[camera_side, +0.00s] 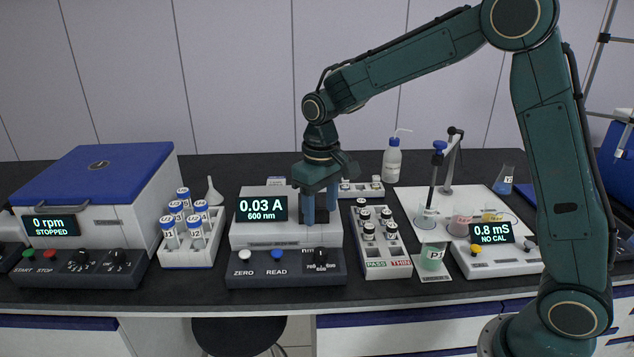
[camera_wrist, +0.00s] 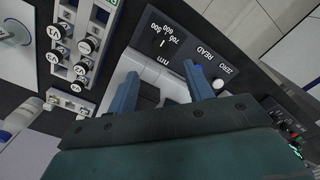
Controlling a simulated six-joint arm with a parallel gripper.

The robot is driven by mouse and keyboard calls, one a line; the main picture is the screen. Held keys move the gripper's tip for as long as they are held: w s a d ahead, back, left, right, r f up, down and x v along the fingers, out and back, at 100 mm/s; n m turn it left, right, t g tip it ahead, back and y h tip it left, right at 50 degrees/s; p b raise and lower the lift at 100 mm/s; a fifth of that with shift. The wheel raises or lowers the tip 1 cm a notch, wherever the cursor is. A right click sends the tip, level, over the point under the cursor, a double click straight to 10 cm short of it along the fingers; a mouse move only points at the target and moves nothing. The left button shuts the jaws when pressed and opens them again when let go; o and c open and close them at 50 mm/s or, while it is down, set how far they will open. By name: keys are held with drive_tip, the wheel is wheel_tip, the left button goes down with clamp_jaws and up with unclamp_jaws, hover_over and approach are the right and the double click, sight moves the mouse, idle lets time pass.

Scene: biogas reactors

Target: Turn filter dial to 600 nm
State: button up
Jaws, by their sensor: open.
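The photometer (camera_side: 250,237) is a white unit with a dark front panel. Its display (camera_side: 262,208) reads 0.03 A and 600 nm. My gripper (camera_side: 320,220) is open and empty, pointing down over the photometer's right part, above and behind the dial. Its blue fingers (camera_wrist: 160,70) straddle a dark recess, apart from the dial.
A white ZERO button (camera_side: 243,255) and blue READ button (camera_side: 277,255) lie left of the dial. A vial rack (camera_side: 388,270) stands close on the right. A tube rack (camera_side: 190,255) and centrifuge (camera_side: 95,200) are left; a conductivity meter (camera_side: 495,262) is right.

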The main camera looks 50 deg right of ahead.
drive_tip(key=shift+r, duration=1.7)
drive_tip(key=s+d+r+t, duration=0.2)
drive_tip(key=s+r+t, duration=0.1)
drive_tip(key=s+r, duration=0.75)
drive_tip(key=s+f+t, duration=0.2)
drive_tip(key=s, duration=1.3)
drive_tip(key=shift+d+f+t, duration=0.3)
